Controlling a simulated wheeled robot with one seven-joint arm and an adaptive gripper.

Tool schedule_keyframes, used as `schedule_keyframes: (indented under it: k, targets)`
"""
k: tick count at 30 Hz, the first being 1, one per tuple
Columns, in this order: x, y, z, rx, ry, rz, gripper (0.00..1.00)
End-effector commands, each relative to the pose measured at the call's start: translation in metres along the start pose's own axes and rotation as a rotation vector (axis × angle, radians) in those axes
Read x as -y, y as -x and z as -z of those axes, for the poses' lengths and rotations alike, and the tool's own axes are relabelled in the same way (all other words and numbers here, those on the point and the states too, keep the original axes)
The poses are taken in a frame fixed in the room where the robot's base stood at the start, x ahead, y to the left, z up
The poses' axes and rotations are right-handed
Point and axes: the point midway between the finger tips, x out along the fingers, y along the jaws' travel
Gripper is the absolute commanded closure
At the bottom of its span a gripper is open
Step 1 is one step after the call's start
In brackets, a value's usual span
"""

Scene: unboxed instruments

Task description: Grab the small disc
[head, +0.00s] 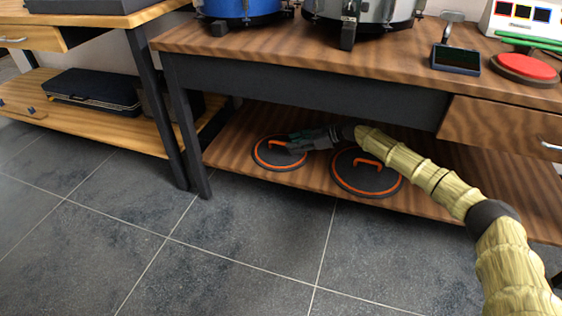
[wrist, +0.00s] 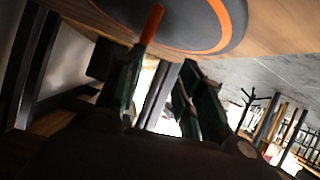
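The small disc (head: 274,161) is dark with an orange rim and an orange handle, and lies flat on the lower shelf in the head view. In the wrist view part of a dark disc (wrist: 195,22) with an orange rim fills the top, and its orange handle (wrist: 152,22) shows at the tip of the left finger. My gripper (head: 292,146) is over the right side of the small disc, close to its handle. In the wrist view my gripper (wrist: 163,62) has its fingers apart with a gap between them. Whether it touches the handle I cannot tell.
A larger disc (head: 350,183) with an orange handle lies to the right, below my arm. The bench top (head: 400,62) overhangs the shelf (head: 222,152), with a bench leg (head: 187,135) at left. Drums stand on top. The tiled floor in front is clear.

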Motion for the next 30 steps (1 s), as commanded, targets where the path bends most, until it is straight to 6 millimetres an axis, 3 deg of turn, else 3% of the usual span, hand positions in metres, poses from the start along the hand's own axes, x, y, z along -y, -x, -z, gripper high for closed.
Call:
schedule_keyframes:
  k: [1, 8, 21, 30]
  targets:
    - [-0.009, 0.007, -0.012, -0.022, -0.05, -0.019, 0.63]
    - [-0.03, 0.027, -0.019, -0.075, -0.16, -0.054, 0.63]
    - [-0.032, -0.023, -0.016, -0.076, -0.162, -0.054, 0.63]
    - [-0.031, -0.035, -0.017, -0.075, -0.16, -0.054, 0.63]
